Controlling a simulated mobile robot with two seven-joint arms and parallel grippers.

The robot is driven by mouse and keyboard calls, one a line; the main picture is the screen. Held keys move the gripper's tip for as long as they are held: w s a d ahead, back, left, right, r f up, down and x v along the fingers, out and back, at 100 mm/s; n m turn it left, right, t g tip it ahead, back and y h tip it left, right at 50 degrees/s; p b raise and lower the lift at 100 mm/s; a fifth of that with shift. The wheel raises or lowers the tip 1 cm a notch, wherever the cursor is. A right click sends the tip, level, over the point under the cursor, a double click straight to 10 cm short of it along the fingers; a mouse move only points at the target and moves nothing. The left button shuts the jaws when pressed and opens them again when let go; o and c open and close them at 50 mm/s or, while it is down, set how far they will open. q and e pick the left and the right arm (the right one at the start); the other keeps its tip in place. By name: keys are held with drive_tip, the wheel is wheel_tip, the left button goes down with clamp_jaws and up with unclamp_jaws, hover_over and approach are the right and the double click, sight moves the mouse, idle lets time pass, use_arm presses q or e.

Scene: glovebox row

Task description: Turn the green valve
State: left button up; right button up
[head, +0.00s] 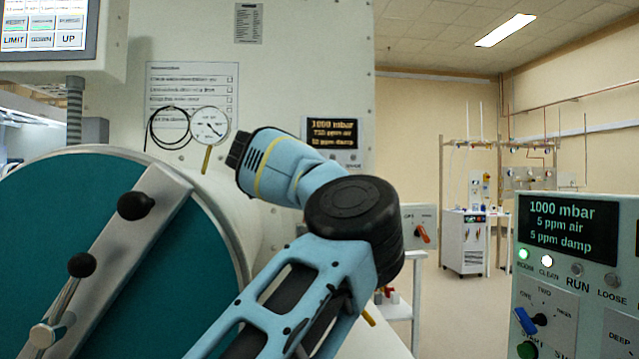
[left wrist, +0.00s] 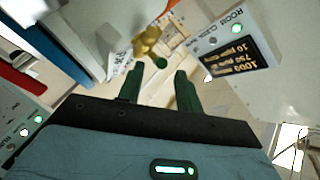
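A small round dark green knob (left wrist: 160,63), which looks like the green valve, shows in the left wrist view beside a brass-coloured fitting (left wrist: 148,40). My left gripper (left wrist: 158,73) is open, its two dark green fingers apart. The knob appears between and just beyond the fingertips, and I see no contact; the exact distance is hard to tell. In the head view a blue arm of mine crosses the middle. No gripper shows there, and I cannot make out the green valve. My right gripper is in neither view.
A large teal round door (head: 60,210) with a metal bar stands at left. A gauge (head: 210,126) and a small display (head: 333,131) sit on the white wall behind my arm. A control panel (head: 570,270) stands at right. A switch box with an orange knob (head: 422,234) is beyond my arm.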

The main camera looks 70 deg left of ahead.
use_arm(q)
drive_tip(key=shift+v, duration=1.1)
